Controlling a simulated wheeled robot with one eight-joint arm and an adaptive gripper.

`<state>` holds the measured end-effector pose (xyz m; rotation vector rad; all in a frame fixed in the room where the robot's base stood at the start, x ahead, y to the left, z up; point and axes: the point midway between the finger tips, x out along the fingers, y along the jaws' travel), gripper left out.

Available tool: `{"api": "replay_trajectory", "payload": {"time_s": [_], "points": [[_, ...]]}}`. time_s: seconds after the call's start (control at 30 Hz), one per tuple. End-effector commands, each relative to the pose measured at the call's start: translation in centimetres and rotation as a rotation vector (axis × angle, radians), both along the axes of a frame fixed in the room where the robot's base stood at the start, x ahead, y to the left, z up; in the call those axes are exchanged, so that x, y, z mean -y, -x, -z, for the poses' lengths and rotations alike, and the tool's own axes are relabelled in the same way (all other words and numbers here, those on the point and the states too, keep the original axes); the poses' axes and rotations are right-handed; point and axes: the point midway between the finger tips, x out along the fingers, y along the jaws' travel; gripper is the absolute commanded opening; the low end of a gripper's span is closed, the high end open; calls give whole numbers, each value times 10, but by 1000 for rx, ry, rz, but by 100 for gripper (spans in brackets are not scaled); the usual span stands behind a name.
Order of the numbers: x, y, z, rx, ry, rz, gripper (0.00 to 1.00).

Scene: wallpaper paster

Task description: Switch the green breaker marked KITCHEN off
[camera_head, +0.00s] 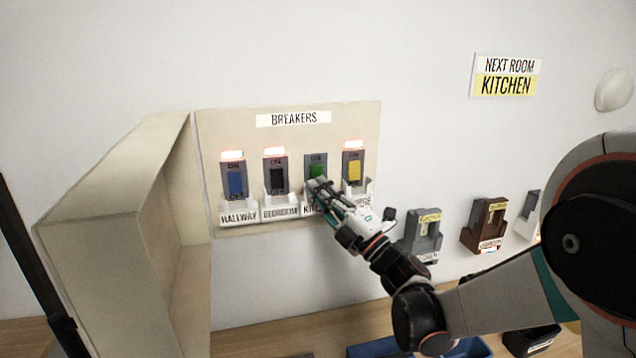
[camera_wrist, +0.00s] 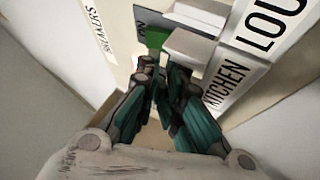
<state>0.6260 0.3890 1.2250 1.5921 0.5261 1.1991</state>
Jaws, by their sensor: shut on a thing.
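The green breaker (camera_head: 316,169) is third from the left on the breaker panel (camera_head: 225,135). A KITCHEN label (camera_wrist: 226,84) shows beside it in the wrist view; in the head view my gripper partly covers that label. No red lamp glows above the green breaker, while the other breakers have glowing red lamps. My gripper (camera_head: 320,187) is shut at the lower part of the green breaker, with its fingers close together. In the wrist view the green switch (camera_wrist: 155,38) lies just beyond the fingertips (camera_wrist: 166,72), which hide the exact contact.
The blue HALLWAY breaker (camera_head: 235,184) and black BEDROOM breaker (camera_head: 276,180) stand left; a yellow breaker (camera_head: 354,171) stands close right. The open panel door (camera_head: 115,215) juts out at left. Switch boxes (camera_head: 424,232) line the wall right. A NEXT ROOM KITCHEN sign (camera_head: 506,76) hangs above.

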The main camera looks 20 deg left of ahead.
Motion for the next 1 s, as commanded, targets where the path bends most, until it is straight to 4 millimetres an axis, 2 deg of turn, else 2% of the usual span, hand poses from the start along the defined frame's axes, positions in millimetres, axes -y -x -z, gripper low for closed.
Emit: {"api": "replay_trajectory", "payload": {"time_s": [0.27,0.8,1.0], "points": [[1,6,2,4,5,-3,0],[24,43,-6,3,2,-4,0],[25,45,-6,3,2,-4,0]]}}
